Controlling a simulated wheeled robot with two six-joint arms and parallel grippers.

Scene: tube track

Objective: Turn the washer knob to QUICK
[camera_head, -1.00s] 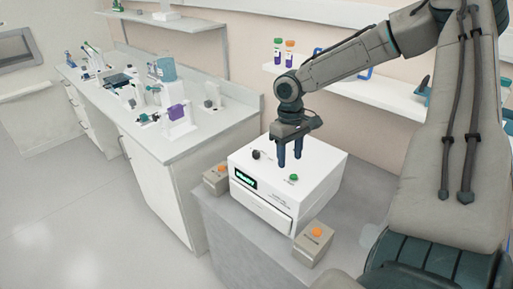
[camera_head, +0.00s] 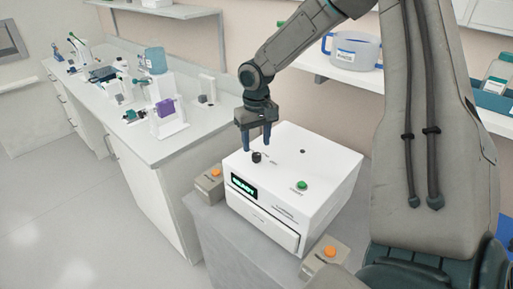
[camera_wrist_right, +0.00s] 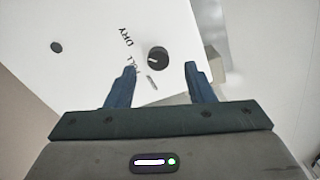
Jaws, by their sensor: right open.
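The white washer (camera_head: 300,185) stands on a grey bench, with a lit green display (camera_head: 243,186) on its front. Its black knob (camera_head: 257,157) sits on the top face near the left side. In the right wrist view the knob (camera_wrist_right: 158,57) is a dark disc with a light pointer line, and the word DRY shows beside it. My right gripper (camera_head: 256,146) is open above the knob, its two blue fingers pointing down. In the right wrist view its fingertips (camera_wrist_right: 160,68) stand to either side of the knob, apart from it. My left gripper is not in view.
A green button (camera_head: 302,185) is on the washer's top. Grey boxes with orange buttons stand left (camera_head: 211,182) and right (camera_head: 325,260) of it. A lab counter (camera_head: 150,140) with equipment lies to the left. A shelf with a blue-handled jug (camera_head: 356,52) is behind.

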